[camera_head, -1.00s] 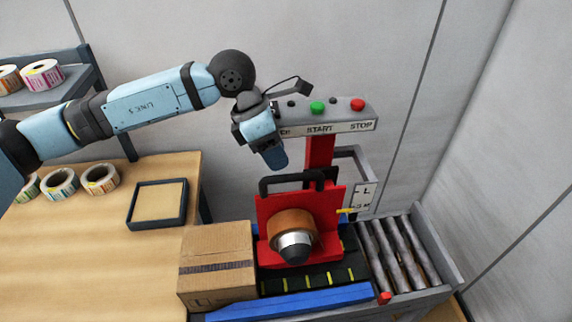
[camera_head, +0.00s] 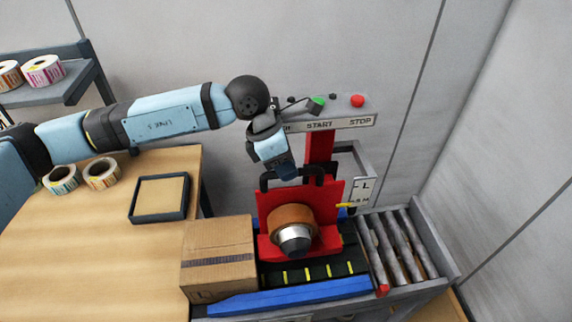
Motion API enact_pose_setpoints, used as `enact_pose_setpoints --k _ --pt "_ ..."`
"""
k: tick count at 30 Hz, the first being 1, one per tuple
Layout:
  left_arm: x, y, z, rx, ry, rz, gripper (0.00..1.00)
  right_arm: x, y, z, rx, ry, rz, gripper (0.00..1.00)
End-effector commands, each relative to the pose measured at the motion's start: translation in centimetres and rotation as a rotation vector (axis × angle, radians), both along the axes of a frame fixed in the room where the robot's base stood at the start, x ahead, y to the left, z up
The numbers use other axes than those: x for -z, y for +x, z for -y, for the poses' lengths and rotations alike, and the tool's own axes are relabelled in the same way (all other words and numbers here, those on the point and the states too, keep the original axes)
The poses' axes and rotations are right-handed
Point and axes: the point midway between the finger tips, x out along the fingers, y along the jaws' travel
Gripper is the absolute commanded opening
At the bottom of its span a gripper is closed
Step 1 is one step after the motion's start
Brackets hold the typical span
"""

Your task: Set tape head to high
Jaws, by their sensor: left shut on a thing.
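The red tape head (camera_head: 332,192) has a black handle (camera_head: 319,174) on top and a brown tape roll (camera_head: 290,217) with a silver and black hub on its front. It sits above the box conveyor on a red column (camera_head: 319,149). A yellow pointer (camera_head: 344,205) sticks out at its right, beside the lower part of a white scale plate (camera_head: 362,189). An "L" shows on the plate; its lower lettering is too small to read. My left gripper (camera_head: 287,174) points down and is shut on the handle, hiding part of its bar. My right gripper is out of view.
A control panel (camera_head: 340,122) with a green START and a red STOP button is close behind my left wrist. A cardboard box (camera_head: 218,258) stands left of the tape head. Rollers (camera_head: 402,245) lie right. A wooden table (camera_head: 90,255) holds a dark-rimmed tray (camera_head: 160,198) and label rolls.

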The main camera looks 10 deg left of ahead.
Motion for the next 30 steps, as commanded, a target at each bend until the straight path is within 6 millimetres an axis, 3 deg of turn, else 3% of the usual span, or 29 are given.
enact_pose_setpoints --k 4,12,22,23,25,30 --pt "-1.0 0.1 0.0 0.000 -0.002 0.003 0.00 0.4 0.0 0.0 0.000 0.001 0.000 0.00" --pt "-5.6 0.1 0.0 0.000 -0.002 0.005 0.00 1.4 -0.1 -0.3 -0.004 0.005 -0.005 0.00" --pt "-6.4 0.1 0.0 -0.001 -0.004 0.006 0.00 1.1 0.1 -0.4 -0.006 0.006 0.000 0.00" --pt "-6.4 0.1 0.0 -0.001 -0.005 0.007 0.26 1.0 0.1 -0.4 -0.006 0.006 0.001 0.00" --pt "-6.3 0.1 0.0 -0.002 -0.004 0.006 0.42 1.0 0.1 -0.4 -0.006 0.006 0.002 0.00" --pt "-6.1 0.1 0.0 0.000 -0.002 0.003 0.44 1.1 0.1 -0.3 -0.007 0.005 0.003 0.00"
